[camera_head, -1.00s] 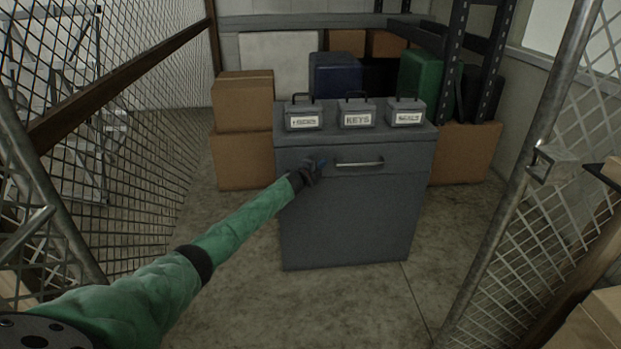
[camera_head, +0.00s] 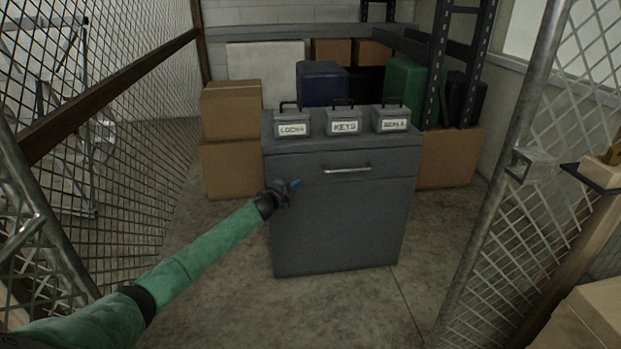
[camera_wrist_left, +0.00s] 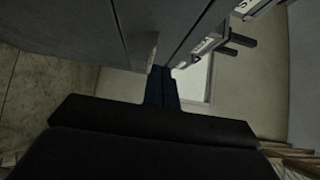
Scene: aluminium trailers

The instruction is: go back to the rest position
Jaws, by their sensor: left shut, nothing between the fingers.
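My left gripper (camera_head: 289,187) is shut and empty. In the head view it is in front of the upper left part of the grey cabinet (camera_head: 340,225), below and left of the drawer handle (camera_head: 347,169). My green-sleeved left arm reaches in from the lower left. In the left wrist view the shut dark fingers (camera_wrist_left: 162,88) point toward the cabinet side and a pale wall. Whether the fingers touch the cabinet I cannot tell. My right gripper is not in view.
Three labelled grey boxes with handles, one marked KEYS (camera_head: 343,121), stand on the cabinet. Cardboard boxes (camera_head: 231,110) are stacked to its left. Mesh fencing (camera_head: 110,130) is at left, and a mesh gate (camera_head: 515,200) at right. The concrete floor in front is clear.

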